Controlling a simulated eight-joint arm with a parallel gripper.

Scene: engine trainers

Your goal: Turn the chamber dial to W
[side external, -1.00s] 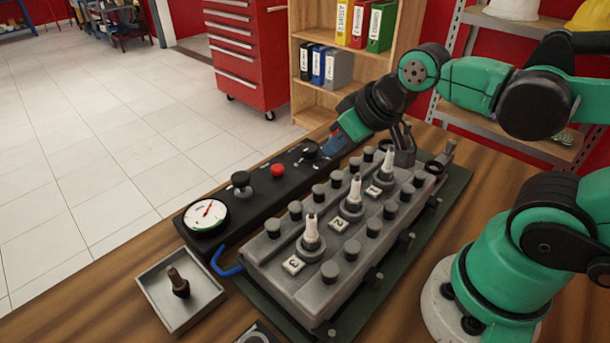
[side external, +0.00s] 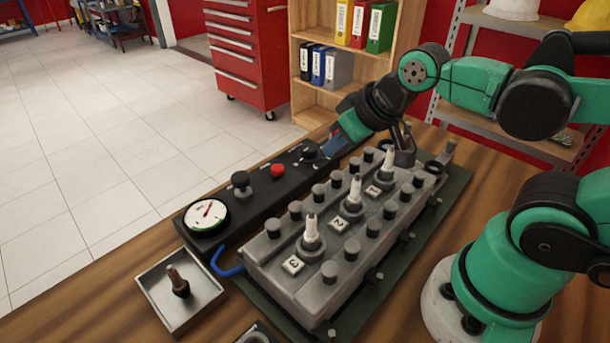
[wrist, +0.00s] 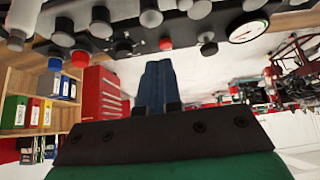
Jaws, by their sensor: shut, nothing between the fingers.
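The chamber dial appears to be the dark knob (side external: 309,153) with small white marks around it, at the far end of the black panel (side external: 262,203). Its letters are too small to read, and I cannot tell where it points. My gripper (side external: 328,153) is shut and empty, with its blue fingers slanting down right beside the dial. I cannot tell whether they touch it. In the wrist view my gripper (wrist: 158,68) shows its fingers together, their tips near the panel.
On the same panel are a red button (side external: 277,170), a black knob (side external: 241,181) and a round gauge (side external: 206,216). The grey engine block (side external: 330,270) with several upright plugs stands close beside it. A metal tray (side external: 152,287) holds a loose plug. Tiled floor lies beyond.

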